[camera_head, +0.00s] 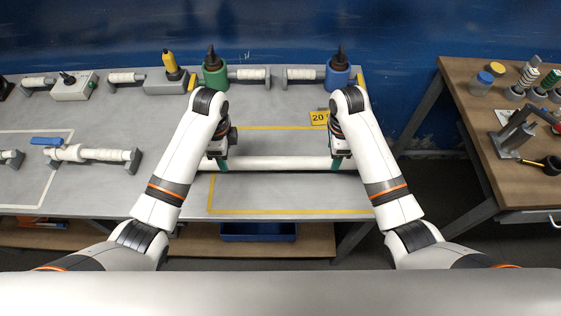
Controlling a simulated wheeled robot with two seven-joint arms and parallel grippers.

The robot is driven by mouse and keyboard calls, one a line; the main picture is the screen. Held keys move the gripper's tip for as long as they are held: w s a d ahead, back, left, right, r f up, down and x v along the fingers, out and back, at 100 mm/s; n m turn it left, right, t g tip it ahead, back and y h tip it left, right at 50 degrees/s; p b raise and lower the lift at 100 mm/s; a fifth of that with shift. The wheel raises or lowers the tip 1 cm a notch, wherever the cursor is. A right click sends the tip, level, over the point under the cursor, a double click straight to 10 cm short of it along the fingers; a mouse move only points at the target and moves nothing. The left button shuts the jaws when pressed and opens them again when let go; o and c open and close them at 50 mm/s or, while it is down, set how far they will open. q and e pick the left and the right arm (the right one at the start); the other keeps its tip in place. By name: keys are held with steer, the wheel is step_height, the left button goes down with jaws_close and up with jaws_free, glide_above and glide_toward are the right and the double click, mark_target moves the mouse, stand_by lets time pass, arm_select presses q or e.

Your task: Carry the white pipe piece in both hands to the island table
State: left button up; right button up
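The white pipe piece (280,162) lies level, left to right, at the grey table (285,192), inside a yellow-lined area. I cannot tell whether it touches the tabletop. My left gripper (222,164) is at the pipe near its left end, and my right gripper (337,163) is at it near its right end. Teal fingers show in front of the pipe; the far fingers are hidden, so their closure is unclear. A wooden-topped table (455,75) stands apart at the right. I cannot tell which table is the island table.
Behind the pipe stand a green holder (215,76), a blue holder (338,76) and a yellow "20" sign (319,118). More white pipe fittings (92,154) are at the left. A floor gap (425,175) separates the tables. A blue bin (258,232) sits below.

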arm_select(q)
step_height(320, 180, down, 7)
steer(key=shift+r, duration=0.15)
arm_select(e)
step_height(320, 180, down, 7)
steer(key=shift+r, duration=0.2)
arm_select(q)
steer(key=shift+c, duration=0.6)
arm_select(e)
steer(key=shift+c, duration=0.6)
arm_select(q)
jaws_close()
arm_select(e)
jaws_close()
arm_select(q)
steer(key=shift+w+r, duration=0.1)
arm_select(e)
steer(key=shift+r, duration=0.1)
